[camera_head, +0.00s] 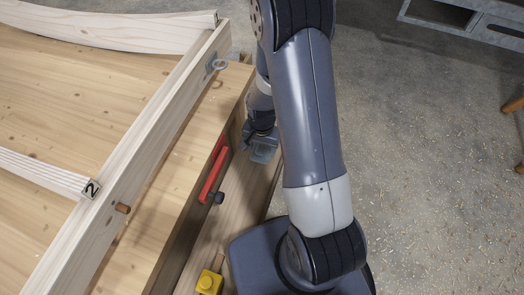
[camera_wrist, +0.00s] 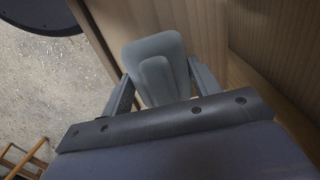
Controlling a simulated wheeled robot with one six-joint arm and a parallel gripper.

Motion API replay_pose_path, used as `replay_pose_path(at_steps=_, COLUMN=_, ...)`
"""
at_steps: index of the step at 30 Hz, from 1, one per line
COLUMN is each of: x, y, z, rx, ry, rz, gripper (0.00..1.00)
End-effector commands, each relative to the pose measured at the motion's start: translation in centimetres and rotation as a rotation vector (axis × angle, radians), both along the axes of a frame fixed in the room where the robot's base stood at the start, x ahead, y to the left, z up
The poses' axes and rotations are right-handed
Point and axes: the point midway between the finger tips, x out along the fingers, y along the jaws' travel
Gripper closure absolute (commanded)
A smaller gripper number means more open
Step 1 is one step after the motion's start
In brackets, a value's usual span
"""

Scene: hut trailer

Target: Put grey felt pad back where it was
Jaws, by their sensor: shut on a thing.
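A grey pad-like piece with rounded corners and a raised middle (camera_wrist: 155,68) sits between the two fingers of my gripper (camera_wrist: 160,88) in the wrist view. I take it for the grey felt pad; its material is hard to tell. My gripper is shut on it. In the head view my gripper (camera_head: 261,138) is low at the right side of the wooden bench, partly behind my arm, and the grey piece (camera_head: 264,154) shows just below it. In the wrist view a wooden panel stands close to the right of the held piece. The pad's former place cannot be made out.
A red bar (camera_head: 213,174) with a black knob (camera_head: 218,198) is on the bench's side. A yellow block (camera_head: 209,283) sits lower down. The floor (camera_head: 430,150) at right is open.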

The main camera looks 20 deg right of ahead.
Motion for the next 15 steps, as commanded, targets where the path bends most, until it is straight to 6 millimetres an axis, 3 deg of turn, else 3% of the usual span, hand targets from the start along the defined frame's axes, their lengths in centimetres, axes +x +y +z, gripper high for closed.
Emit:
replay_pose_path(at_steps=6, x=0.0, y=0.0, z=-1.6, rx=0.0, ry=-0.001, rz=0.0, gripper=0.63)
replay_pose_path(at_steps=15, x=0.1, y=0.0, z=-1.8, rx=0.0, ry=-0.001, rz=0.0, gripper=0.63)
